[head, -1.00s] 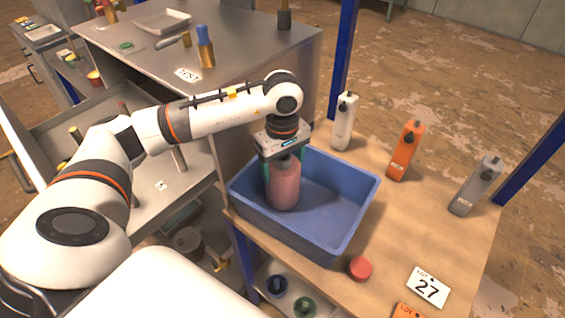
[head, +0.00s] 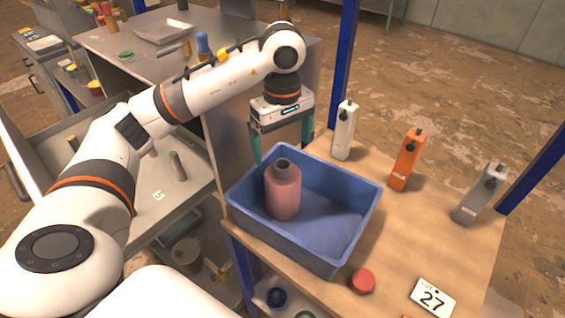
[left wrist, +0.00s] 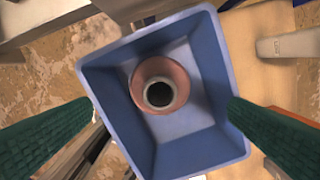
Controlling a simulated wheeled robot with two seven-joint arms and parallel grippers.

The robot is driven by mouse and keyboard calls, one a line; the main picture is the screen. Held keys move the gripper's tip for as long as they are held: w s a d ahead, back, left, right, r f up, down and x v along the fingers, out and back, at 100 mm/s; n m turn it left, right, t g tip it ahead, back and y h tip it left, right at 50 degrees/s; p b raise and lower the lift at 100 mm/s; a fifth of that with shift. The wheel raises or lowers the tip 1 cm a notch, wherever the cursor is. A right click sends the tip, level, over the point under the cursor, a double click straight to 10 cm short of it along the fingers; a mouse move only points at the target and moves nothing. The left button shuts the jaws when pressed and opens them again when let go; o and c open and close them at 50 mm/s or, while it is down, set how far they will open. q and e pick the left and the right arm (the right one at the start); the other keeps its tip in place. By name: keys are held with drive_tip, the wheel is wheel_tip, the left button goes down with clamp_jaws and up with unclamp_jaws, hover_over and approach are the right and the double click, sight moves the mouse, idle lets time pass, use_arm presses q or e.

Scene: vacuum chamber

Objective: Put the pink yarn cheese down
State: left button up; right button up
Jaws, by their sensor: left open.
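The pink yarn cheese (head: 283,195) is a pink, bottle-shaped body with a grey open neck. It stands upright in the left part of a blue bin (head: 345,240). In the left wrist view I look down on the pink yarn cheese (left wrist: 171,80) and its dark round opening, inside the bin (left wrist: 88,68). My left gripper (head: 282,148) is open and empty above it, with its green fingers apart and clear of it. The green fingers also show at both sides of the left wrist view. My right gripper is not in view.
The blue bin stands on a wooden table (head: 420,245). White (head: 344,132), orange (head: 406,162) and grey (head: 480,196) upright holders stand behind and right of it. A metal cabinet stands at the left.

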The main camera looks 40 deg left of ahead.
use_arm(q)
drive_tip(key=shift+r, duration=1.45)
